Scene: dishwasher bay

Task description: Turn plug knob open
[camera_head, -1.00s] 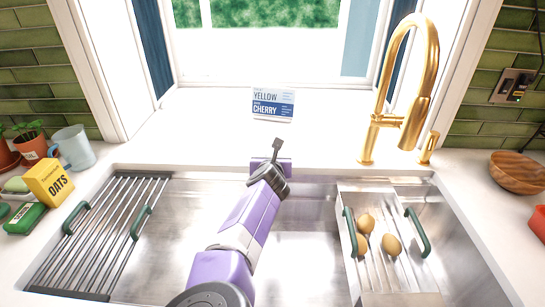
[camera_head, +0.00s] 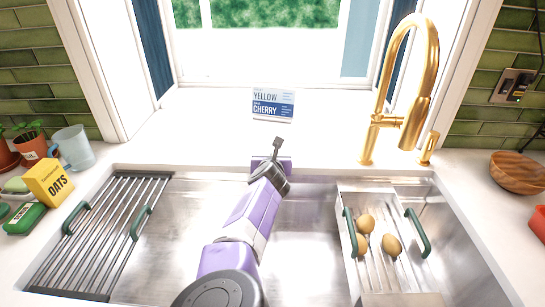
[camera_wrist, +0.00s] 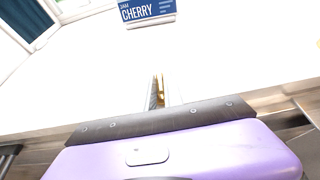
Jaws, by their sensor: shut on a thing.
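A gold faucet (camera_head: 413,110) stands right of my arm. A strainer tray (camera_head: 377,275) with brown round items is in the sink's right side. A drying rack (camera_head: 105,235) covers the left side. A YELLOW/CHERRY sign (camera_head: 273,104) stands behind on the counter.

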